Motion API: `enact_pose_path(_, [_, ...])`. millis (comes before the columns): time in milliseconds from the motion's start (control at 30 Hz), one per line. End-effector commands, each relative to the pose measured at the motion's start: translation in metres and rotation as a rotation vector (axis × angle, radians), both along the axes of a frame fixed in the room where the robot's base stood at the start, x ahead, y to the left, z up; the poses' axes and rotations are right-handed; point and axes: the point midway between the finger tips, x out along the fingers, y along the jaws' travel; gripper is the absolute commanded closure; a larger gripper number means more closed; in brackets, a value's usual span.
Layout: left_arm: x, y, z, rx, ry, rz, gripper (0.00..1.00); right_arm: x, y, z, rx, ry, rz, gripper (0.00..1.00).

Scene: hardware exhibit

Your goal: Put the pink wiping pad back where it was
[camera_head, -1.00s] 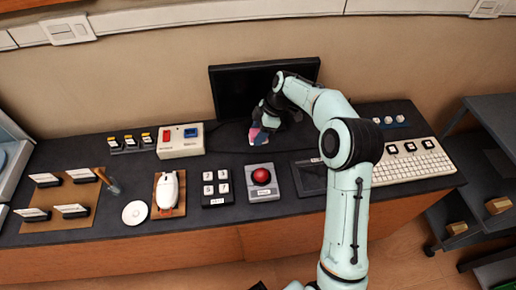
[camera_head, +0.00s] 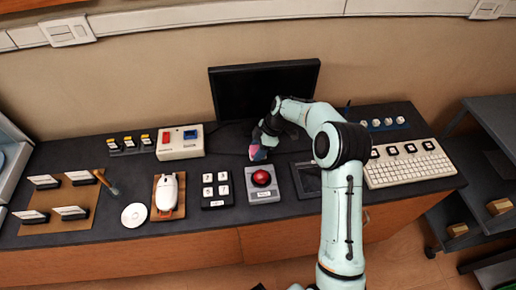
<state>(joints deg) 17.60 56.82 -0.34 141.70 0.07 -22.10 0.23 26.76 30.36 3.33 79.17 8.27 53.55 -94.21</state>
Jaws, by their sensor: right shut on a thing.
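The pink wiping pad (camera_head: 257,153) is small in view, pink with a bluish part, and sits below my right gripper (camera_head: 262,143). My right gripper is shut on the pad, just behind the grey box with the red button (camera_head: 262,177). The fingers are partly hidden by the wrist, and I cannot tell whether the pad touches the desk. My left gripper is not in view.
A black monitor (camera_head: 240,92) stands behind my right gripper. A keypad (camera_head: 217,189), a white mouse on a brown board (camera_head: 168,194), a white disc (camera_head: 134,215) and a beige switch box (camera_head: 180,142) are to the left. A white keyboard (camera_head: 408,168) is at right.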

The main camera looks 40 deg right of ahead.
Motion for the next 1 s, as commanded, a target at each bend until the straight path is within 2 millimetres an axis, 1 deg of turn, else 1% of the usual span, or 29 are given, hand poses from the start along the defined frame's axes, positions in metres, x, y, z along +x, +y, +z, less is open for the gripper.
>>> enact_pose_path(33, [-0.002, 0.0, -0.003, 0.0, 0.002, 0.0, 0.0, -0.001, 0.0, -0.004, 0.0, 0.002, 0.0, 0.72])
enact_pose_path(67, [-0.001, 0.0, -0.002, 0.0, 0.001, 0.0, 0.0, -0.001, 0.0, -0.003, 0.0, 0.002, 0.0, 0.38])
enact_pose_path(100, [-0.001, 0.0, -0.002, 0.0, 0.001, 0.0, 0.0, -0.001, 0.0, -0.002, 0.0, 0.002, 0.0, 0.25])
enact_pose_path(133, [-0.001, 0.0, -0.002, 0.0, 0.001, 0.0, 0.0, 0.0, 0.0, -0.002, 0.0, 0.002, 0.0, 0.22])
enact_pose_path(433, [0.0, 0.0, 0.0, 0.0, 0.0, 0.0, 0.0, 0.0, 0.0, 0.0, 0.0, 0.001, 0.0, 0.22])
enact_pose_path(500, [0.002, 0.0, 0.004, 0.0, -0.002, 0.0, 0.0, 0.0, 0.0, 0.005, 0.0, 0.0, 0.0, 0.22])
enact_pose_path(567, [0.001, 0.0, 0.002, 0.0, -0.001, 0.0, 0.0, -0.001, -0.004, 0.011, -0.001, -0.002, -0.001, 0.22])
enact_pose_path(667, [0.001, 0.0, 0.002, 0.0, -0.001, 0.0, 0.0, -0.005, -0.01, 0.027, -0.002, -0.002, -0.002, 0.22])
enact_pose_path(900, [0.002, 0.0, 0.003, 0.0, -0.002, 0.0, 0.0, -0.015, -0.028, 0.077, -0.002, -0.002, -0.002, 0.22])
enact_pose_path(1000, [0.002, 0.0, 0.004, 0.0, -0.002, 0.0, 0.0, -0.018, -0.034, 0.093, -0.002, -0.002, -0.002, 0.22])
